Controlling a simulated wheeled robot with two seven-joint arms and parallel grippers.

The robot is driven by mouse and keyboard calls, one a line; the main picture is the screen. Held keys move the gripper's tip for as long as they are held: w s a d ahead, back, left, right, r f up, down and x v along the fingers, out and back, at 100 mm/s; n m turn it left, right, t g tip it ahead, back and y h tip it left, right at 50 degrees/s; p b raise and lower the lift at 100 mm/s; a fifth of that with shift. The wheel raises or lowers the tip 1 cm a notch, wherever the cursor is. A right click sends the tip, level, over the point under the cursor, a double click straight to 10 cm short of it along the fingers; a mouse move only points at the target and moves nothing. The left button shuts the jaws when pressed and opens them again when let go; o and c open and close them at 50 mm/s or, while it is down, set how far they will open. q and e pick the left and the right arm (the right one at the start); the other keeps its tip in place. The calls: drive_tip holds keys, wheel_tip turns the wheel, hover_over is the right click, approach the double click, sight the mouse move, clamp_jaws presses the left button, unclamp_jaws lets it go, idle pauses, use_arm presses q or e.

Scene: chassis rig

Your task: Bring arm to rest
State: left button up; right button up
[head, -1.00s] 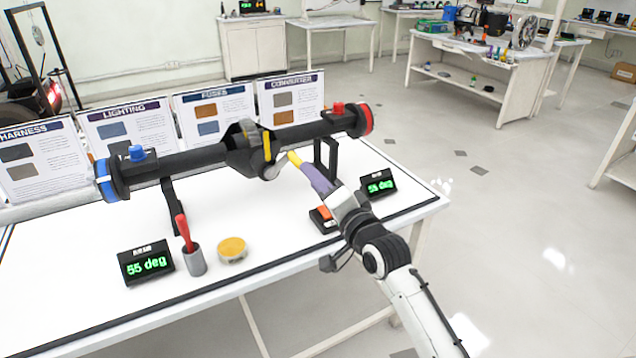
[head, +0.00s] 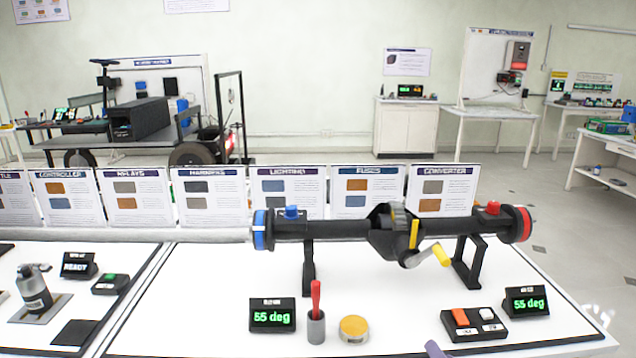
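A small purple piece (head: 435,349) shows at the bottom edge of the head view. It looks like the tip of my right gripper; the rest is below the frame, so its opening is hidden. It is apart from the axle (head: 340,225) and its yellow-ended crank (head: 440,255). My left gripper is out of view. The axle lies level on black stands, with a blue left end and a red right end. Two displays, the left one (head: 272,315) and the right one (head: 526,302), both read 55 deg.
A red-handled tool stands in a grey cup (head: 316,328) beside a round yellow tin (head: 354,328). A switch box (head: 474,324) with an orange rocker sits at right. Sign boards line the table's back.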

drive_tip(key=s+a+f+n+g, duration=0.3)
drive_tip(key=s+a+f+n, duration=0.1)
drive_tip(key=s+f, duration=0.6)
drive_tip(key=s+a+f+n+g+y, duration=0.1)
drive_tip(key=s+a+f+n+g, duration=0.2)
drive_tip(key=s+f+n, duration=0.3)
drive_tip(key=s+a+f, duration=0.1)
drive_tip(key=s+f, duration=0.3)
drive_tip(key=s, duration=0.5)
drive_tip(key=shift+s+a+f+g, duration=0.3)
drive_tip(key=shift+s, duration=0.1)
